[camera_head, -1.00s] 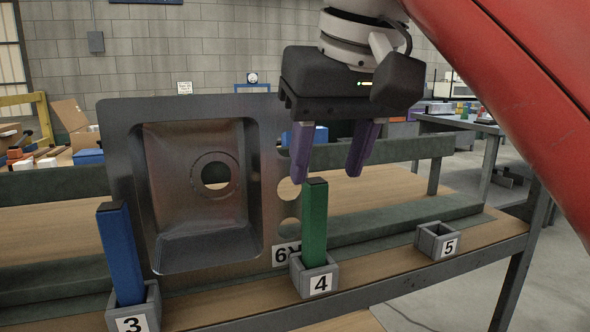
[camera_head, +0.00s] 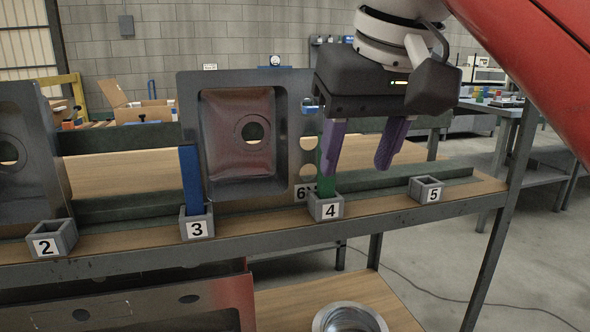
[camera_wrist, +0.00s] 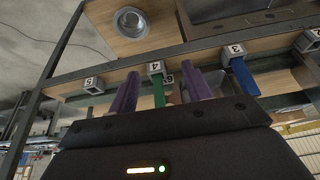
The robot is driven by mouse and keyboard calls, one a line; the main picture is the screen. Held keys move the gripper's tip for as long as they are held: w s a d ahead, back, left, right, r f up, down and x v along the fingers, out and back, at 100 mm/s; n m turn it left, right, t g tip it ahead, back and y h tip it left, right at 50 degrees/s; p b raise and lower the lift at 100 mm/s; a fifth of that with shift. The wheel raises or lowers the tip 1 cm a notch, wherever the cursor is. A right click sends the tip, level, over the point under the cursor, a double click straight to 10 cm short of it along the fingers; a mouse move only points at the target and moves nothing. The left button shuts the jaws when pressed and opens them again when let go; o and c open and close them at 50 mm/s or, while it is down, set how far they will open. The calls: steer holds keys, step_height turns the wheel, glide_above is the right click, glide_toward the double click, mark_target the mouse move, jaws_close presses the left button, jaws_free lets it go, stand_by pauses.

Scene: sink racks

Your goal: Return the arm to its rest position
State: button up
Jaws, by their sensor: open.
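My gripper (camera_head: 361,148) is open and empty, its two purple fingers apart in the head view. It hangs in front of the rack, above and between holders 4 and 5. The green block (camera_head: 326,165) stands upright in holder 4 (camera_head: 326,208), partly hidden behind the left finger. In the wrist view the green block (camera_wrist: 159,92) shows between the two fingers (camera_wrist: 160,92), apart from both. The blue block (camera_head: 191,180) stands in holder 3 (camera_head: 197,224), leaning slightly.
Metal sinks (camera_head: 240,190) stand in the rack behind the holders. Holder 2 (camera_head: 50,240) and holder 5 (camera_head: 427,190) are empty. A round metal bowl (camera_head: 348,318) lies on the lower shelf. A table (camera_head: 500,110) stands at the right; the floor between is open.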

steer(key=s+d+f+m, duration=0.1)
steer(key=d+f, duration=0.2)
steer(key=f, duration=0.8)
steer(key=s+d+f+m, duration=0.1)
steer(key=s+d+f, duration=0.1)
steer(key=f, duration=0.9)
steer(key=s+d+f+m+t+h, duration=0.1)
steer(key=d+f, duration=0.2)
steer(key=f, duration=0.8)
steer(key=shift+s+d, duration=0.25)
steer(key=shift+d, duration=0.05)
